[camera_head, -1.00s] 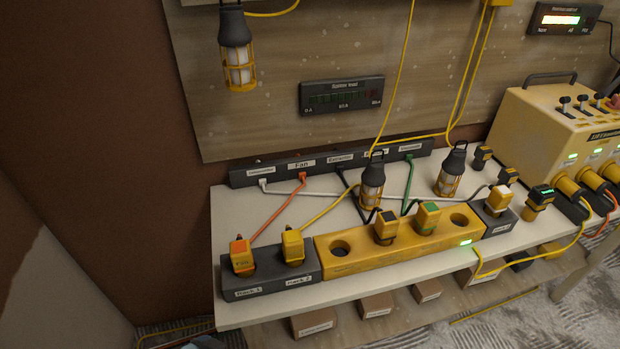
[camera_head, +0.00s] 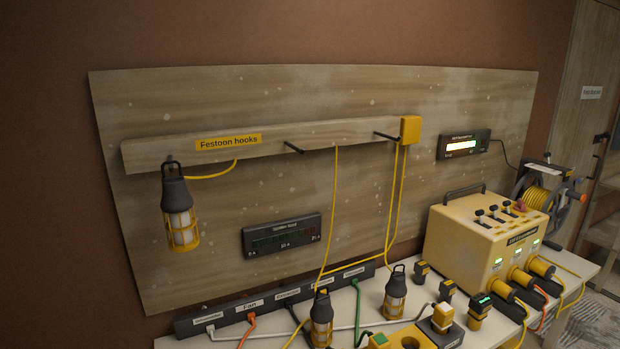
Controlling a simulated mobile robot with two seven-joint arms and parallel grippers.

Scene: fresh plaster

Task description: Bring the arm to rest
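Neither of my arms nor grippers shows in the head view. One work lantern (camera_head: 179,212) hangs at the left end of the wooden rail labelled Festoon hooks (camera_head: 275,142). Two more lanterns stand on the white table, one at the front middle (camera_head: 321,322) and one farther right (camera_head: 394,296). The two dark hooks right of the label, the middle one (camera_head: 294,147) and the right one (camera_head: 386,136), carry no lantern.
A yellow power unit (camera_head: 468,247) with plugged cables stands on the table's right. A cable reel (camera_head: 543,196) is behind it. A dark socket strip (camera_head: 275,300) runs along the table's back. A yellow socket block (camera_head: 400,340) is cut off at the bottom edge.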

